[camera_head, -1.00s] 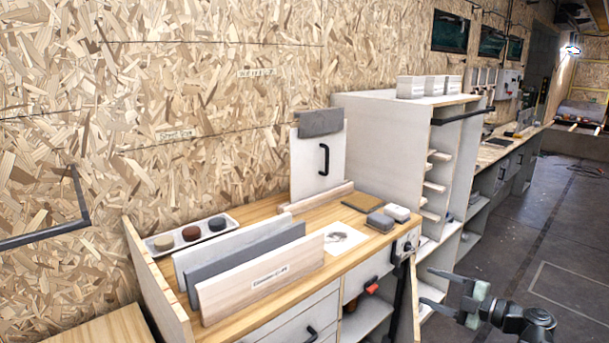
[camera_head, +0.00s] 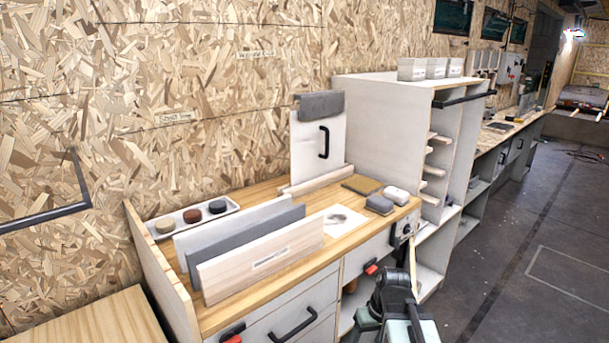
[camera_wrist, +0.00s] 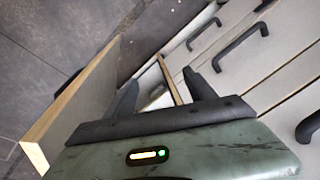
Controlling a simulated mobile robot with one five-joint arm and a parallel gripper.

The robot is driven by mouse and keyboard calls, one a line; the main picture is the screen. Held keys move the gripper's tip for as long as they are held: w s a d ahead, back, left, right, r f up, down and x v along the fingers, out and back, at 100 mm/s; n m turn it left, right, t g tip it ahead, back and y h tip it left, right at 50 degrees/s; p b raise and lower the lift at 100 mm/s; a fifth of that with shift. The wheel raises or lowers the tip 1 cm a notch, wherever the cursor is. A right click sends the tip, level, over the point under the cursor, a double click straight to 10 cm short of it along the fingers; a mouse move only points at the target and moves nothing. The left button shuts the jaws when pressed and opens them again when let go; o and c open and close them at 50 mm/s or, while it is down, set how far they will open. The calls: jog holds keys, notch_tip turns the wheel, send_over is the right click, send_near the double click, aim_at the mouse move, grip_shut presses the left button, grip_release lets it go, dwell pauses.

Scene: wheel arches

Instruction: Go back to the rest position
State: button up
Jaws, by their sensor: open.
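My gripper (camera_wrist: 163,88) shows in the wrist view with its two dark fingers spread apart and nothing between them. Beyond the fingers are the pale drawer fronts (camera_wrist: 262,82) with dark handles. In the head view my arm is at the bottom, in front of the workbench (camera_head: 262,192); its fingers cannot be made out there.
Upright panels (camera_head: 262,262), a tray of small round pieces (camera_head: 165,226) and a white board with a black handle (camera_head: 308,150) stand on the bench. A tall pale cabinet (camera_head: 385,125) is beyond it. The floor (camera_head: 535,235) to the right is clear.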

notch_tip(320, 180, down, 11)
jog(key=s+m+g+h+b, duration=0.1)
jog(key=s+m+h+b, duration=0.15)
jog(key=b, duration=0.85)
notch_tip(320, 180, up, 29)
jog(key=p, duration=2.9)
jog(key=shift+s+a+y+p, duration=0.2)
jog(key=shift+a+y+p, duration=0.05)
jog(key=shift+y+p, duration=0.1)
jog(key=shift+r, duration=0.1)
